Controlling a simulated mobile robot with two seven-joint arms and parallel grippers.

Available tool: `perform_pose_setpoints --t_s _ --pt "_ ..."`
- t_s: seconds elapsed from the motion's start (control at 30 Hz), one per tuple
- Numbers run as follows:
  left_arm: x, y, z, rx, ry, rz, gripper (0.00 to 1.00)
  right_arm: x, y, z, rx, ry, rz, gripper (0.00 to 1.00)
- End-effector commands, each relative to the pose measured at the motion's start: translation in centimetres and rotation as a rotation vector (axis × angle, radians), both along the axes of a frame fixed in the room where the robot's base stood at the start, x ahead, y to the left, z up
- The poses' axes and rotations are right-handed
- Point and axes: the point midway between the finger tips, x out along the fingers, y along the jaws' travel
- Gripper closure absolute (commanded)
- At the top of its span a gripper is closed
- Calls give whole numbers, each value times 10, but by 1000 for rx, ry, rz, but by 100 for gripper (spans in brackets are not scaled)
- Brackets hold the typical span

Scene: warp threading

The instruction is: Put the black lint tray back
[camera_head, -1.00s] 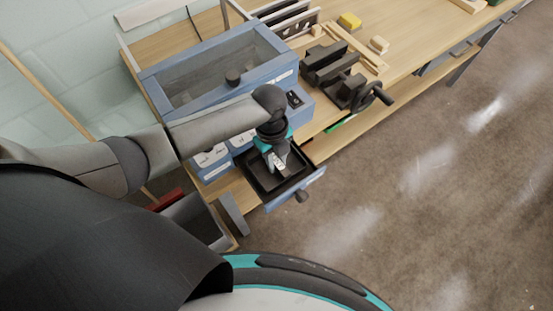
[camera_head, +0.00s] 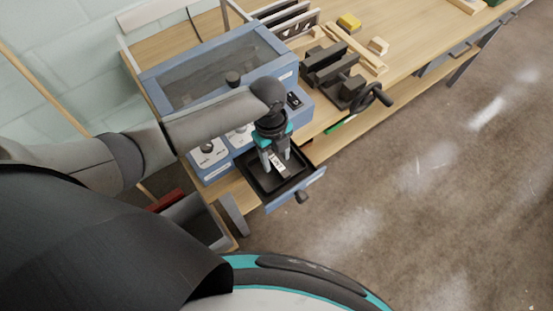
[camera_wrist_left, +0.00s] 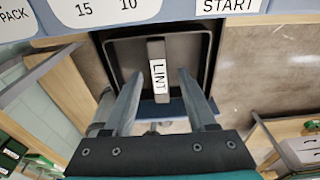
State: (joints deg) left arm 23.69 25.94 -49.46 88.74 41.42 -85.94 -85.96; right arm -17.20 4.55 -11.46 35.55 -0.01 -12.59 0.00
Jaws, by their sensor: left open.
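The black lint tray (camera_head: 262,183) lies flat in front of the blue machine, with a blue front panel (camera_head: 295,190) and dark knob at its outer side. In the left wrist view the tray (camera_wrist_left: 122,60) has a dark central bar with a white LINT label (camera_wrist_left: 158,78). My left gripper (camera_head: 276,163) is above the tray, pointing down. In the left wrist view its fingers (camera_wrist_left: 159,85) are open, one on each side of the bar, with gaps showing. Whether the tray is fully seated in its frame is hard to tell. My right gripper is out of view.
The blue machine (camera_head: 215,70) with a clear lid stands on the wooden bench behind the tray. A dark vise (camera_head: 340,75) with a handwheel is to the right. A grey open bin (camera_head: 195,218) stands below left. The floor at right is clear.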

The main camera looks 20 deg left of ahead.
Motion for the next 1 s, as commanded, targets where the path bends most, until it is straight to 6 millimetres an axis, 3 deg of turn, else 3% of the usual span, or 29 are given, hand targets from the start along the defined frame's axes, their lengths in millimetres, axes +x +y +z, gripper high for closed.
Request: perform_pose_setpoints --t_s 0.2,0.43,0.63,1.0 --pt "5 5 51 -1 -5 -2 43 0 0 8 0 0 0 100" --pt "7 8 88 -1 -2 0 43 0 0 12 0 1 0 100" --pt "7 9 98 0 0 0 43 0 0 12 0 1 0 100" --pt "4 5 95 -9 0 27 43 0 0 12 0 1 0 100"
